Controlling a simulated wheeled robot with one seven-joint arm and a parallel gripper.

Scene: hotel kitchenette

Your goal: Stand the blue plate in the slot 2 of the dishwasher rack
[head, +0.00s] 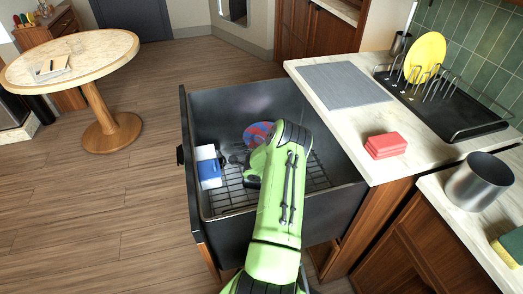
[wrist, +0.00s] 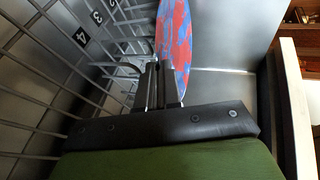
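The blue plate (wrist: 173,38), patterned with red, stands nearly edge-on in the wrist view. My gripper (wrist: 160,88) is closed on its lower edge, with a finger on either side. In the head view the plate (head: 257,132) shows in part inside the open dishwasher, behind my arm, which hides my fingers. The wire dishwasher rack (head: 234,198) lies in the tub. In the wrist view its tines (wrist: 40,75) stand left of the plate, with number tags 3 (wrist: 97,17) and 4 (wrist: 82,37). I cannot tell whether the plate touches the rack.
A white and blue box (head: 208,167) sits at the rack's left. The dark tub walls (head: 186,130) surround the rack. On the right counter are a grey mat (head: 343,84), red sponges (head: 385,146), a dish rack (head: 455,115) with a yellow plate (head: 426,57), and a metal cup (head: 480,182).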

